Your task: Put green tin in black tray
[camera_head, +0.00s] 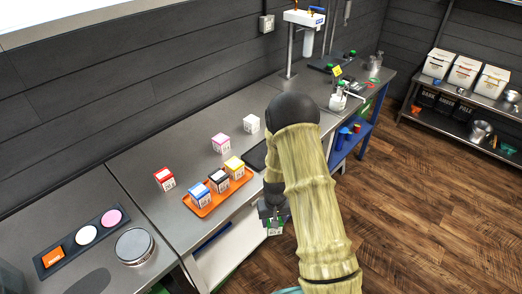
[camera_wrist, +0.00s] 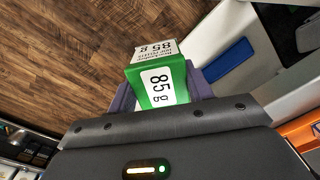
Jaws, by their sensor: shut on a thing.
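The green tin (camera_wrist: 158,88), a box shape with a white "85 g" label, is between the fingers of my gripper (camera_wrist: 160,92) in the wrist view. My gripper is shut on it. In the head view, my gripper (camera_head: 274,222) hangs beyond the counter's front edge, with a little of the green tin (camera_head: 274,231) showing below it. A black tray (camera_head: 256,156) lies flat on the counter, right of the orange tray, behind my gripper. My arm hides its right part, and the part that shows looks empty.
The orange tray (camera_head: 190,203) holds blue, black and yellow tins. Red (camera_head: 165,179), pink (camera_head: 221,143) and white (camera_head: 251,123) tins stand loose on the counter. A dark strip with coloured discs (camera_head: 60,250) lies at left.

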